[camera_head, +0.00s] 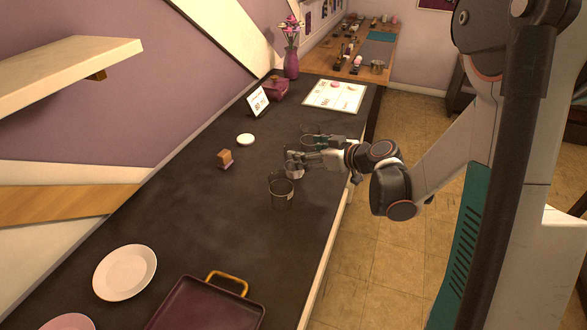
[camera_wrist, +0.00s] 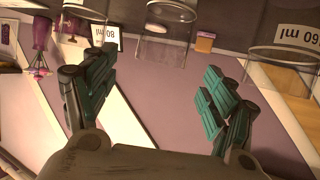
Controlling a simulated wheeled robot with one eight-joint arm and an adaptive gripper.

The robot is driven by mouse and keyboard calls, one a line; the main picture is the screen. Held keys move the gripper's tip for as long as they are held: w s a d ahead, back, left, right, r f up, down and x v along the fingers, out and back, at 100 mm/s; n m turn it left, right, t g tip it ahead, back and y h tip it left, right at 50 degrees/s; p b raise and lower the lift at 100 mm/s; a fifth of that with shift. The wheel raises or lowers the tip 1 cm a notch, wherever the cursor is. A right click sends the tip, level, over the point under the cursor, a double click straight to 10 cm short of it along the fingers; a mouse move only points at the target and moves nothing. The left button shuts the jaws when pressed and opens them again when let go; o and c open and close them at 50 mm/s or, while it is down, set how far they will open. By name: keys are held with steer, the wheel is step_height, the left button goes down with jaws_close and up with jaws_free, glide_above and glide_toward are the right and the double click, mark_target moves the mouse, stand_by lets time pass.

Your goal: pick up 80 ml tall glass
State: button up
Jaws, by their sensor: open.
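Three clear glasses stand on the dark counter. A near glass (camera_head: 281,194) shows a label that seems to read 60 ml in the wrist view (camera_wrist: 285,68). A middle glass (camera_head: 294,171) also shows in the wrist view (camera_wrist: 167,45), without a readable label. A far glass (camera_head: 308,139) is partly covered by my gripper; a label that seems to read 80 ml (camera_wrist: 106,33) appears at that side in the upside-down wrist view. My gripper (camera_head: 308,149) is open and empty, fingers spread beside the middle and far glasses. Contact cannot be told.
A small wooden block (camera_head: 225,158) and a white disc (camera_head: 245,139) lie toward the wall. A tablet (camera_head: 258,101), purple pot (camera_head: 277,89), vase (camera_head: 291,63) and open booklet (camera_head: 334,96) stand farther back. A plate (camera_head: 125,272) and purple tray (camera_head: 207,306) are nearer. Counter between is clear.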

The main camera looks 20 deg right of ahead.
mark_target(288, 149)
steer(key=shift+b+x, duration=1.15)
steer(key=shift+x, duration=1.9)
steer(key=shift+s, duration=0.15)
steer(key=c, duration=1.7)
steer(key=shift+r, duration=0.1)
steer(key=shift+c, duration=0.2)
